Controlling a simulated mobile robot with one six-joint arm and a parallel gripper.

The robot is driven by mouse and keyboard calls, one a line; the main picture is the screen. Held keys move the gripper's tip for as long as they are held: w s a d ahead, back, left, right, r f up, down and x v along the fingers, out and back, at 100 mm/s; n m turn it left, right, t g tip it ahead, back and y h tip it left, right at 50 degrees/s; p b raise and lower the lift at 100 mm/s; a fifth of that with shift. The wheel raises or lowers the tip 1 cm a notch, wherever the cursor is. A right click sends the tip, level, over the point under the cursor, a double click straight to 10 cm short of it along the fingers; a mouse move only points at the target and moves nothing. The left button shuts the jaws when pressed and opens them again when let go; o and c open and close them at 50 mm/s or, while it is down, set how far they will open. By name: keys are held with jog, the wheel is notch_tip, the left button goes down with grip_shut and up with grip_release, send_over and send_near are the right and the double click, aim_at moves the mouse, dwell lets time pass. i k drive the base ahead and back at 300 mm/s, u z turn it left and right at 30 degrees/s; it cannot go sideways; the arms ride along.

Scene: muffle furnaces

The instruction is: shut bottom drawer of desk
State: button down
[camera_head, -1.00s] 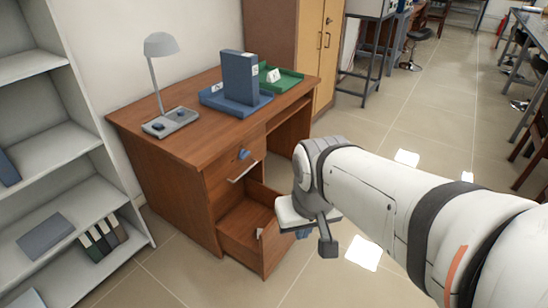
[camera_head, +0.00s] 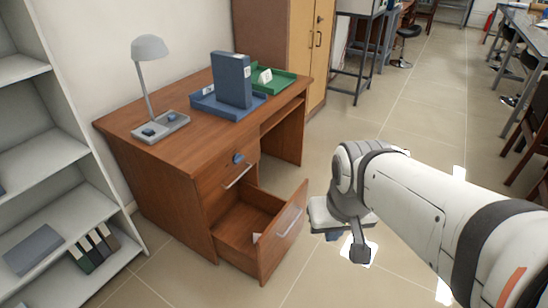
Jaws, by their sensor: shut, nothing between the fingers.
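The brown wooden desk (camera_head: 155,185) stands against the wall, and its bottom drawer (camera_head: 284,238) is pulled out. The drawer's inside shows, with a small white item by its front panel.
The desk top holds a grey lamp (camera_head: 149,48), a blue binder (camera_head: 231,80) in a blue tray and a green tray (camera_head: 273,79). A white shelf (camera_head: 65,205) stands at left, a wooden cabinet (camera_head: 272,35) behind. The tiled floor right of the desk is clear.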

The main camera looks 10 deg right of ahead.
aim_at(245, 210)
jog(key=i, duration=0.95)
jog(key=z, duration=0.05)
